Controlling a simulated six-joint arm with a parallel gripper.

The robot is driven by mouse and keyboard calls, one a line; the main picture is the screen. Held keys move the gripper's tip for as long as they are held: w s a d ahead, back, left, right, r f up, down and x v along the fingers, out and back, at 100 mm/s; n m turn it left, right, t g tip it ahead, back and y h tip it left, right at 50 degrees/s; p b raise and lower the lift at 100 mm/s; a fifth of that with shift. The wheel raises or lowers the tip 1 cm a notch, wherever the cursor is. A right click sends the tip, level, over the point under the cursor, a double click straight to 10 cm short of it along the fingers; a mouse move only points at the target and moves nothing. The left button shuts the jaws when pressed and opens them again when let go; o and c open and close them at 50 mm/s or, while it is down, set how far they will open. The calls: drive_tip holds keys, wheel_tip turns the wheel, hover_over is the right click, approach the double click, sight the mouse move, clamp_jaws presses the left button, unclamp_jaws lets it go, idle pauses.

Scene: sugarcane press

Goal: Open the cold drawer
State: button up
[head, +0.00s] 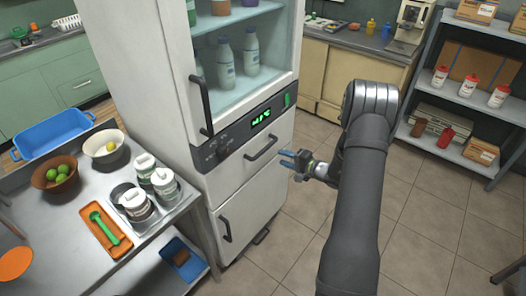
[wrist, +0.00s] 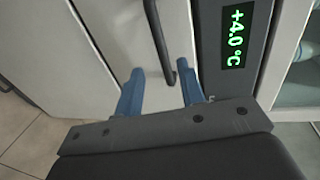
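The cold drawer (head: 241,167) is the white front below the control panel of the tall white fridge, and it looks shut. Its dark bar handle (head: 261,149) runs across the front; it also shows in the wrist view (wrist: 157,36). My gripper (head: 284,158) is just right of the handle in the head view, its blue fingers pointing at the fridge. In the wrist view my gripper (wrist: 160,70) is open, and the end of the handle appears between the spread fingers. I cannot tell whether the fingers touch the handle or how deep it lies between them.
The control panel (head: 254,121) has a green display, reading +4.0 °C in the wrist view. The glass door (head: 240,50) above is shut, with bottles inside. A lower door (head: 252,217) is below the drawer. A metal table (head: 75,215) with bowls and jars stands left. The floor in front is clear.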

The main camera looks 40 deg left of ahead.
sight(265, 151)
drive_tip(key=x, duration=1.1)
drive_tip(key=shift+a, duration=0.1)
clamp_jaws()
